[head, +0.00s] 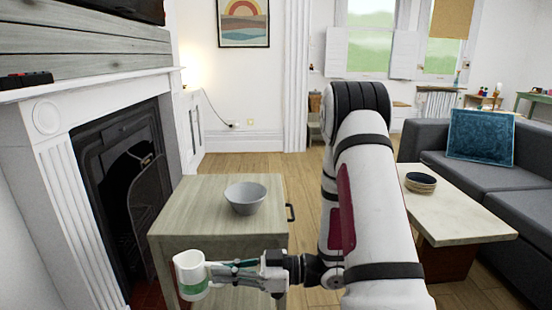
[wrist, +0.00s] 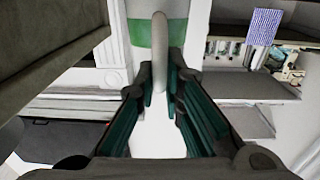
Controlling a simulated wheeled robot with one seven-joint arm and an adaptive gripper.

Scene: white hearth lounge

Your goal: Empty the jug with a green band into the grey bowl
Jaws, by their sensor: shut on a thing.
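The white jug with a green band (head: 191,278) is at the lower left of the head view, beside the front left corner of a wooden cabinet. It looks about upright, with its open top visible; its contents cannot be made out. My gripper (head: 217,271) is shut on the jug's handle. In the wrist view the jug's green band (wrist: 142,34) and pale handle (wrist: 160,45) show at the fingertips (wrist: 161,85). The grey bowl (head: 246,199) stands upright on the cabinet top, behind and to the right of the jug and apart from it.
The cabinet top (head: 190,210) is bare around the bowl. A white fireplace (head: 60,150) stands close on the left. On the right, a low table (head: 455,218) holds a stack of dark bowls (head: 420,182), with a grey sofa (head: 500,182) behind it.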

